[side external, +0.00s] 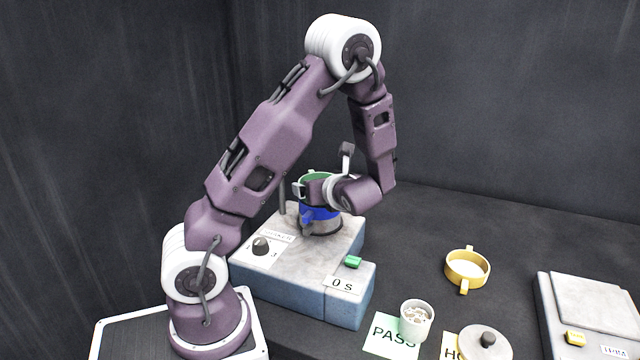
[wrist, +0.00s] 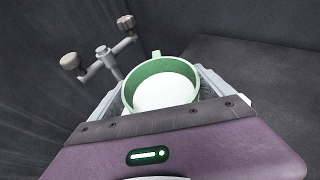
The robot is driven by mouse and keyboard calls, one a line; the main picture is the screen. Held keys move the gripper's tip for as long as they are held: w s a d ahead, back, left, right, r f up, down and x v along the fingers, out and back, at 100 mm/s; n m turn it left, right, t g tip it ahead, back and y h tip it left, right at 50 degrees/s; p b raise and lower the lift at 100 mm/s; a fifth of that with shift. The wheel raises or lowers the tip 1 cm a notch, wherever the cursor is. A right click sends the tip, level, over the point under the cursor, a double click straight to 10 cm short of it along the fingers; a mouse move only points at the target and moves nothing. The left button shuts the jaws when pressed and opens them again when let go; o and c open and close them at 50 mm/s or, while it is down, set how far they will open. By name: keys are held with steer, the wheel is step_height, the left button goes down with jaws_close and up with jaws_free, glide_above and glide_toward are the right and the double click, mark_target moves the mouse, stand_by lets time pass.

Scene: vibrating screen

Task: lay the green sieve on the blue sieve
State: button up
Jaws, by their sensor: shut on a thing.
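The green sieve (wrist: 165,88), a round green-rimmed ring with a white inside and a small tab, sits between the fingers of my gripper (wrist: 163,92) in the wrist view. In the side view the green sieve (side external: 316,176) shows at the top of the stack on the shaker. My gripper (side external: 313,188) is shut on it and partly covers it. The blue sieve (side external: 320,213) is directly below, above a grey pan (side external: 322,229). Whether the green sieve touches the blue one is hidden by my gripper.
The shaker (side external: 300,293) has a dark knob (side external: 261,246) and a green button (side external: 353,262). A clamp bar with knobs (wrist: 105,55) stands beside the stack. To the right are a yellow sieve (side external: 467,270), a white cup (side external: 416,322), a lid (side external: 485,345) and a scale (side external: 590,310).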

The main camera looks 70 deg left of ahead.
steer(key=shift+f, duration=0.45)
steer(key=o, duration=1.2)
steer(key=v, duration=0.7)
steer(key=shift+r, duration=0.1)
